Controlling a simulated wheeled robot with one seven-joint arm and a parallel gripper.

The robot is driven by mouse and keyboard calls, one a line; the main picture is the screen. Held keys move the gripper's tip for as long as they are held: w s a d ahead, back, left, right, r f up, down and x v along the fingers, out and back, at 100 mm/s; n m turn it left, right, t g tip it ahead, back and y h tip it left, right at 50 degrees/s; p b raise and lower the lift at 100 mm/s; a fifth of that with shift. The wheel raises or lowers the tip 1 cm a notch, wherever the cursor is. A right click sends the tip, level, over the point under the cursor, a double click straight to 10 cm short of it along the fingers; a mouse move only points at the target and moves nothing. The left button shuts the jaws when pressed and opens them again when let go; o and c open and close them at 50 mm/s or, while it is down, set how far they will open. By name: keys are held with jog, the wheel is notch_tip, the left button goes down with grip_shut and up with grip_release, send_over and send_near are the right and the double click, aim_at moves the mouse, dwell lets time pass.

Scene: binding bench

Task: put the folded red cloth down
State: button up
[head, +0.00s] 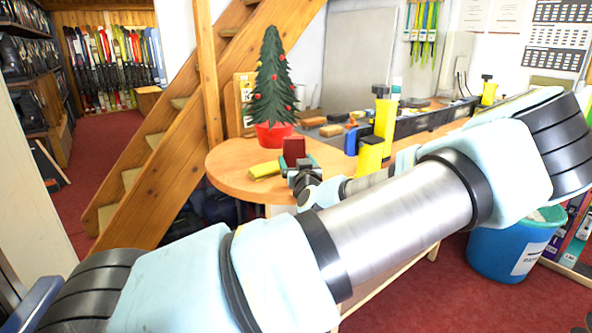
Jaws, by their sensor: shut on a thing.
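The folded red cloth (294,149) shows in the head view as a small dark red block, over the rounded end of the wooden bench (228,166). My gripper (299,168) is just below it in the picture and is shut on it. My wrist and arm hide part of the gripper and the bench behind it. I cannot tell whether the cloth touches the bench top.
A small decorated tree in a red pot (272,136) stands just behind the cloth. A yellow block (264,170) lies left of my gripper. The bench's left end is bare. A blue bin (500,250) stands on the floor.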

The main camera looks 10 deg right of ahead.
jog(key=shift+f+p, duration=0.3)
jog(key=shift+f, duration=1.25)
jog(key=shift+f, duration=0.1)
jog(key=shift+f, duration=0.15)
jog(key=o, duration=1)
